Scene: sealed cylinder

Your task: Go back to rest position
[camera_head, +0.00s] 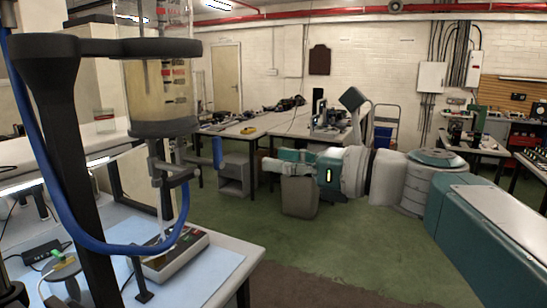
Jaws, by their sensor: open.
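My arm reaches in from the right, from a teal and pale grey base, and stretches level across the middle of the head camera view. The cylinder holds yellowish liquid and stands upright in a black stand (75,140).
The near-left bench (225,262) carries a scale-like device (172,255) under the cylinder. A blue hose (110,247) loops beside the stand. Tables with equipment (262,125) stand behind my arm.

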